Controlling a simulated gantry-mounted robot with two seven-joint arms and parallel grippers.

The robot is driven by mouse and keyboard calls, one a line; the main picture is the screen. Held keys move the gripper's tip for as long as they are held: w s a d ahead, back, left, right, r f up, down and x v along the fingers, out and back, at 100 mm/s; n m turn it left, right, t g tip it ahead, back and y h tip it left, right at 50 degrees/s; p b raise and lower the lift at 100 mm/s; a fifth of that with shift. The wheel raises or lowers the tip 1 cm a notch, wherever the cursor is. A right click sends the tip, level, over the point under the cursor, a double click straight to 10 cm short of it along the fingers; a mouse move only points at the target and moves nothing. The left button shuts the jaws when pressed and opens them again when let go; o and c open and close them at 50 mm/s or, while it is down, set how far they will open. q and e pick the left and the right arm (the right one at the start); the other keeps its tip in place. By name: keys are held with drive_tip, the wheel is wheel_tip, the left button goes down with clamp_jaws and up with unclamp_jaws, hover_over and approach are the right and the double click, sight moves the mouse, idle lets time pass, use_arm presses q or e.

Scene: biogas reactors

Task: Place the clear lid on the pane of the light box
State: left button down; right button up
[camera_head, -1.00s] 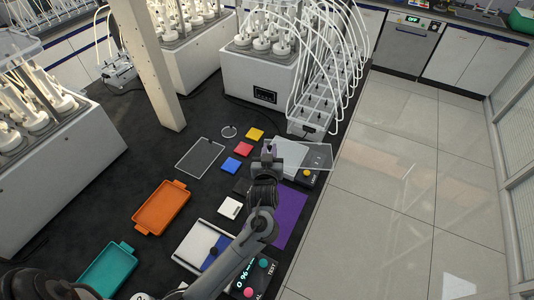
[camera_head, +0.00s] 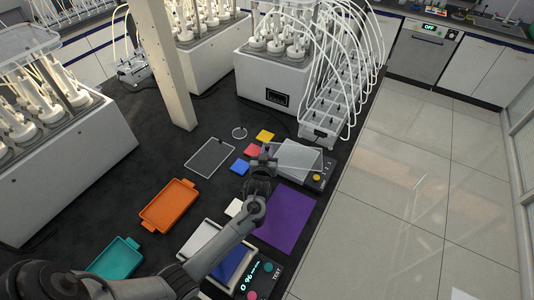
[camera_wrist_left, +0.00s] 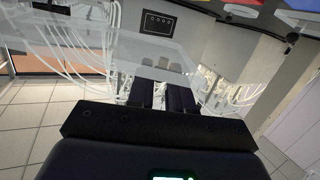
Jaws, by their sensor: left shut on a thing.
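My left gripper (camera_head: 264,158) is shut on the edge of the clear lid (camera_head: 312,150), a thin transparent sheet. The lid spreads out to the right of the fingers, over the light box. The light box (camera_head: 316,178) is a dark, low unit with a pale pane (camera_head: 298,160) and a yellow button. The lid overlaps the pane in the head view; I cannot tell whether they touch. In the left wrist view the lid (camera_wrist_left: 115,50) extends beyond the dark fingers (camera_wrist_left: 165,95). My right gripper is not in view.
A purple mat (camera_head: 286,215) lies in front. A tubed rack (camera_head: 320,125) stands behind the light box.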

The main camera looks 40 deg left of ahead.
use_arm(q)
drive_tip(key=shift+f, duration=0.2)
drive_tip(key=shift+f, duration=0.1)
drive_tip(key=shift+f, duration=0.15)
drive_tip(key=c, duration=1)
unclamp_jaws()
drive_tip(key=shift+c, duration=0.2)
drive_tip(key=shift+d+r, duration=0.1)
drive_tip(key=shift+r, duration=0.1)
drive_tip(key=p+v, duration=0.1)
drive_tip(key=v, duration=1.1)
